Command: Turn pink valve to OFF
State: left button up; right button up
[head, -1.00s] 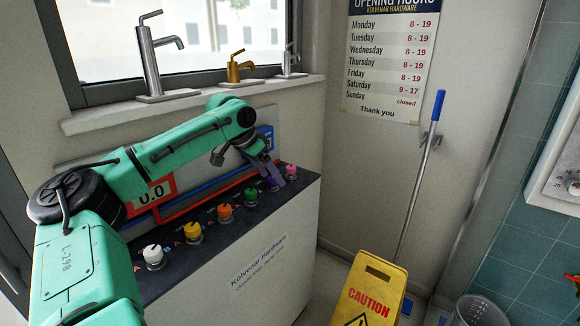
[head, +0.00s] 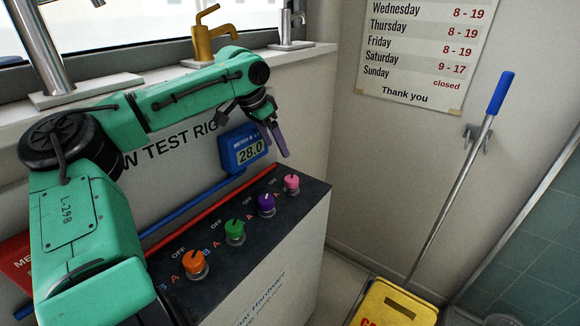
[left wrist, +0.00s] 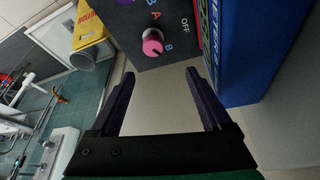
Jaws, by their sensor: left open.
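The pink valve (head: 291,183) is the last knob at the right end of the dark panel top (head: 262,213). In the left wrist view the pink valve (left wrist: 153,43) shows with the letters A and B and the word OFF beside it. Its knob has a dark pointer mark, whose exact setting I cannot tell. My left gripper (head: 278,150) is above the panel, up and a little left of the pink valve, apart from it. In the left wrist view its two purple fingers (left wrist: 160,85) are spread and empty. My right gripper is not in view.
Purple (head: 266,204), green (head: 235,231) and orange (head: 195,264) valves stand in a row left of the pink one. A blue meter (head: 244,149) reading 28.0 is on the wall close behind my gripper. A yellow caution sign (head: 395,304) stands on the floor at right.

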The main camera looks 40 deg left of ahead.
aim_at(291, 179)
pick_arm(q)
jog(key=x, duration=0.6)
jog(key=s+d+x, duration=0.1)
jog(key=x, duration=0.2)
jog(key=shift+w+f, duration=0.1)
jog(key=shift+f, duration=0.3)
jog(key=x, duration=0.2)
jog(key=shift+w+f, duration=0.25)
jog(key=shift+d+f, duration=0.15)
jog(key=shift+d, duration=0.05)
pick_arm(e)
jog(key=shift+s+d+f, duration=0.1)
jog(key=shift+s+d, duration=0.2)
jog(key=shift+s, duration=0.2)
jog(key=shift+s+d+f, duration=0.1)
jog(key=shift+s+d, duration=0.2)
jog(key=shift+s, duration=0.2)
pick_arm(q)
jog(key=shift+c, duration=0.4)
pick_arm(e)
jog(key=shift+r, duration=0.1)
